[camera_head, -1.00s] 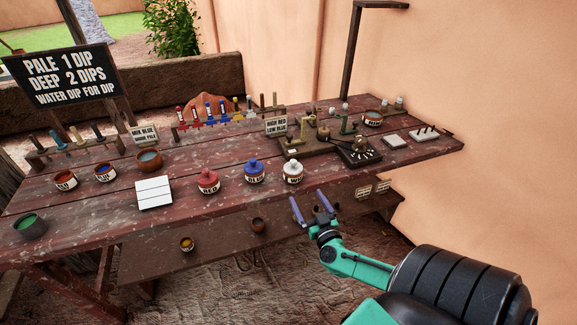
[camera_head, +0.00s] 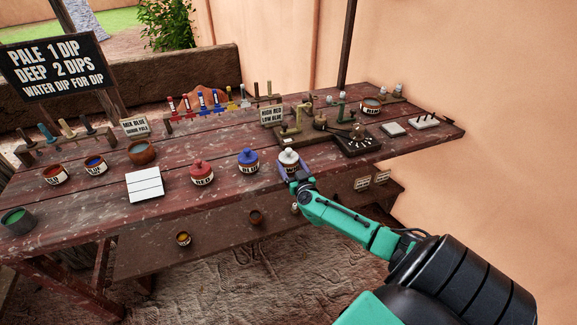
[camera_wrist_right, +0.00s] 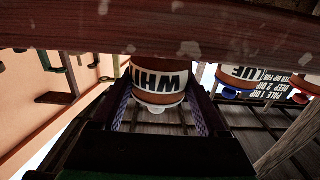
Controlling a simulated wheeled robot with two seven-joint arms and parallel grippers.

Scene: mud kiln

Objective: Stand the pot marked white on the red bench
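The pot marked white (camera_head: 289,158), a brown pot with a white lid and a white label, stands on the red bench (camera_head: 235,200) near its front edge. In the right wrist view the pot (camera_wrist_right: 158,84) appears upside down, its label reading "WHI", between my two fingers. My right gripper (camera_head: 293,173) is at the pot from the front, fingers on either side of it. The fingers look open, with a small gap beside the pot; any contact is hard to tell. My left gripper is not in view.
The blue-lidded pot (camera_head: 248,160) and red-lidded pot (camera_head: 202,172) stand to the left. A white tile board (camera_head: 144,184) lies further left. A lower shelf (camera_head: 215,235) holds small pots.

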